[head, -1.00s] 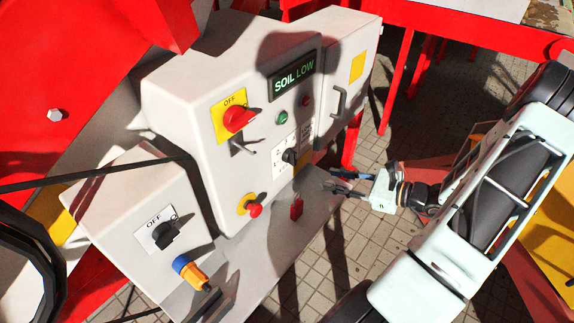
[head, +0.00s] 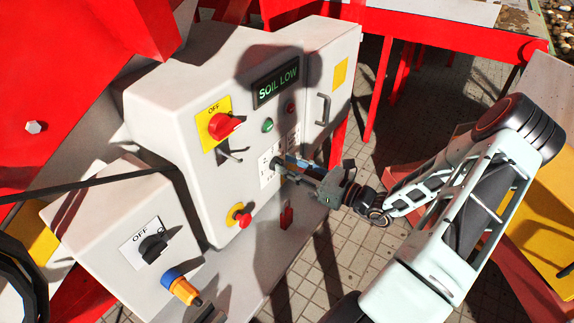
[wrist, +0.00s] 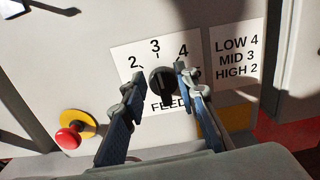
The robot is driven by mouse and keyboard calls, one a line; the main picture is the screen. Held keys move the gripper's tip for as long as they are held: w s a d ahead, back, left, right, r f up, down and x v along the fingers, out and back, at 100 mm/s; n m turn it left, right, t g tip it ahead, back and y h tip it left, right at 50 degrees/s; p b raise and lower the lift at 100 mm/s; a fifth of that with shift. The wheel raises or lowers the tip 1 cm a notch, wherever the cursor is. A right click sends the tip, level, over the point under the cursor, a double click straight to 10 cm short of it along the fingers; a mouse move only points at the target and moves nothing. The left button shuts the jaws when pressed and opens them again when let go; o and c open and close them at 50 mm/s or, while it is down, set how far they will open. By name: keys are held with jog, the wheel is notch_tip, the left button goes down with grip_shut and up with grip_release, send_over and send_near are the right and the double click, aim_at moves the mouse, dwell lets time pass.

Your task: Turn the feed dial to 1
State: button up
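The feed dial (wrist: 161,82) is a black round knob on a white plate (wrist: 124,54) marked FEED in the wrist view. The numbers 2, 3 and 4 show, the 5 is partly covered by the right finger, and the 1 is hidden around the left finger. Which number the dial points to is hard to tell. My gripper (wrist: 159,72) is open, with one fingertip on each side of the dial; I cannot tell if they touch it. In the head view my gripper (head: 284,167) reaches the panel and largely covers the dial.
The display (head: 277,82) reads SOIL LOW. A label (wrist: 236,56) reads LOW 4, MID 3, HIGH 2. A red stop button (wrist: 70,136) sits lower left of the dial. A red OFF switch (head: 222,125), a green button (head: 267,125) and a door handle (head: 323,109) are nearby.

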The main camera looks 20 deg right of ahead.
jog(key=shift+w+a, duration=0.3)
jog(key=shift+w, duration=0.1)
jog(key=shift+c, duration=0.3)
grip_shut()
